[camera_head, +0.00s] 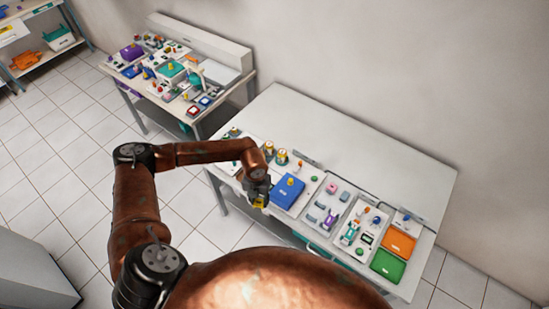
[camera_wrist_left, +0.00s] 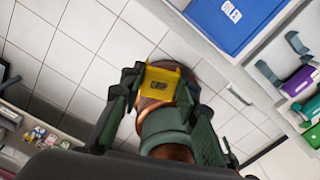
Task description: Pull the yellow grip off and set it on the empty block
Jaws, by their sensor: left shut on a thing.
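The yellow grip (camera_wrist_left: 163,83), lettered "GRIP", is between the fingers of my left gripper (camera_wrist_left: 160,88) in the left wrist view. In the head view my left gripper (camera_head: 258,193) is shut on the yellow grip (camera_head: 260,203), out at the table's front edge with floor behind it. Several small pieces stand in a pale tray (camera_head: 317,190) right of the blue box. In the left wrist view a grey block (camera_wrist_left: 268,72) with nothing visible on it stands near a purple piece (camera_wrist_left: 298,82) and a green one (camera_wrist_left: 308,108). My right gripper is not in view.
A blue box (camera_head: 287,192), lettered "OILER", lies just right of my left gripper. A tray of small parts (camera_head: 361,226), an orange tray (camera_head: 398,242) and a green tray (camera_head: 387,265) lie farther right. The back of the white table (camera_head: 335,135) is clear.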

